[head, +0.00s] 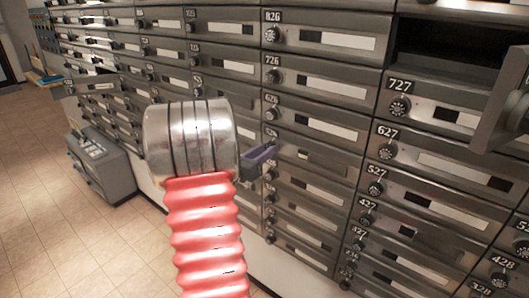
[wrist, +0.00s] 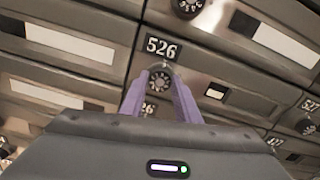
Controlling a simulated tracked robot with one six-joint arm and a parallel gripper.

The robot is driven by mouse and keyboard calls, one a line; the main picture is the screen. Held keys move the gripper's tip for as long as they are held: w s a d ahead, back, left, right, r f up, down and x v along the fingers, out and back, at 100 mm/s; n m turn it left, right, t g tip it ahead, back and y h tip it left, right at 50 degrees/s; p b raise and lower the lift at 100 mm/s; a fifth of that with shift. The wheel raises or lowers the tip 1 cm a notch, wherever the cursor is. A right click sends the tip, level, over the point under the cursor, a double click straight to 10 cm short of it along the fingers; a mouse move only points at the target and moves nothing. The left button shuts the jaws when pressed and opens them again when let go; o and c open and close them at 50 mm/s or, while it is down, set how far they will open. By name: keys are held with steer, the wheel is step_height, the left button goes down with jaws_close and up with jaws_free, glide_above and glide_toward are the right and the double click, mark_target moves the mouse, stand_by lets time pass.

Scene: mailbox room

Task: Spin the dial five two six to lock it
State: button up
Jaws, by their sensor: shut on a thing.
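The mailbox door labelled 526 shows in the wrist view, its number plate (wrist: 162,47) just above a round dark dial (wrist: 160,79) with pale marks. My gripper (wrist: 161,84) has its two purple fingers on either side of this dial, shut on it. In the head view my gripper (head: 270,156) reaches the mailbox wall below the 626 box.
Rows of grey mailboxes fill the wall. An open door (head: 503,95) sticks out at the upper right, beside a dark open box (head: 450,48). A grey case (head: 100,168) stands on the tiled floor (head: 45,190) at the left, where the floor is otherwise mostly clear.

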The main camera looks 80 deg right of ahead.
steer(key=o, duration=0.7)
steer(key=shift+w+f, duration=0.1)
steer(key=shift+f, duration=0.2)
steer(key=o, duration=0.3)
steer(key=shift+r, duration=0.2)
steer(key=shift+o, duration=0.2)
steer(key=shift+a, duration=0.1)
steer(key=v, duration=1.3)
steer(key=shift+w+a, duration=0.15)
steer(key=shift+a, duration=0.05)
